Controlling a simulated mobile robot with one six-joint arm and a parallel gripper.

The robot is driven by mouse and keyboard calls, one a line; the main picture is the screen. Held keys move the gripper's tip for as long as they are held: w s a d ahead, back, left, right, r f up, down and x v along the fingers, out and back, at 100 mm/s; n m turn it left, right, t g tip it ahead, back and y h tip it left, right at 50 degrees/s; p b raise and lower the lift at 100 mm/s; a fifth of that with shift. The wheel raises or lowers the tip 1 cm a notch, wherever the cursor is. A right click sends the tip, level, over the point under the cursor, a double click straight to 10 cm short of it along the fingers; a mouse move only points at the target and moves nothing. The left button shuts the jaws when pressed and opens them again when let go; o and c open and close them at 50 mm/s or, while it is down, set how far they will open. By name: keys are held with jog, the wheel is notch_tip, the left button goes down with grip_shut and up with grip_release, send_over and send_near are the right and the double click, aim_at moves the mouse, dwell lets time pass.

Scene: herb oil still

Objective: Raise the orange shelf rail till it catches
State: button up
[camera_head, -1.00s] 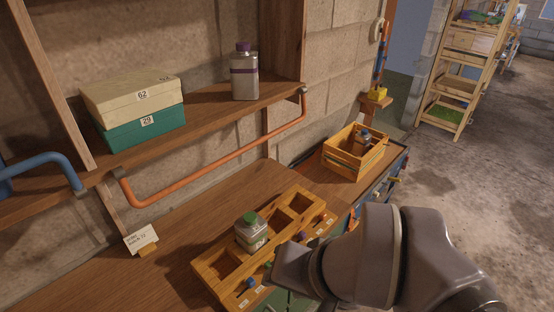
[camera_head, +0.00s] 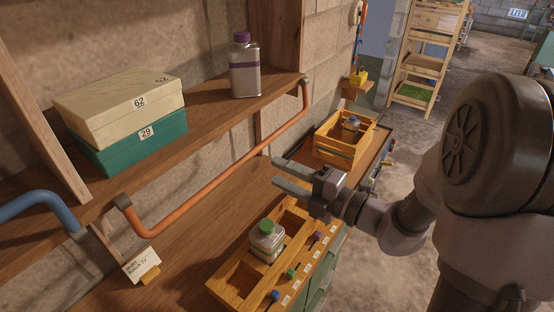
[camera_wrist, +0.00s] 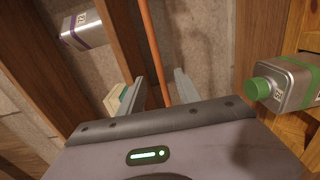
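The orange shelf rail (camera_head: 225,175) runs along the front of the wooden shelf (camera_head: 205,112), its long bar hanging below the shelf edge between two bent ends. My gripper (camera_head: 277,172) is open and empty, to the right of the bar in the head view, with its fingers pointing toward it. In the wrist view the rail (camera_wrist: 151,45) shows as an orange bar in line with the gap between my open fingers (camera_wrist: 160,80). The bar looks beyond the fingertips; I cannot tell the exact distance. No contact shows.
The shelf holds a cream-and-teal box stack (camera_head: 125,120) and a purple-capped bottle (camera_head: 244,68). Below my gripper, a wooden rack (camera_head: 228,287) holds a green-capped bottle (camera_head: 266,240). A crate (camera_head: 340,150) stands behind. A blue rail (camera_head: 40,205) and label card (camera_head: 141,264) are left.

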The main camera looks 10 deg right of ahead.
aim_at(250, 158)
jog(key=shift+b+x, duration=0.55)
jog(key=shift+x, duration=4.1)
jog(key=shift+s, duration=0.1)
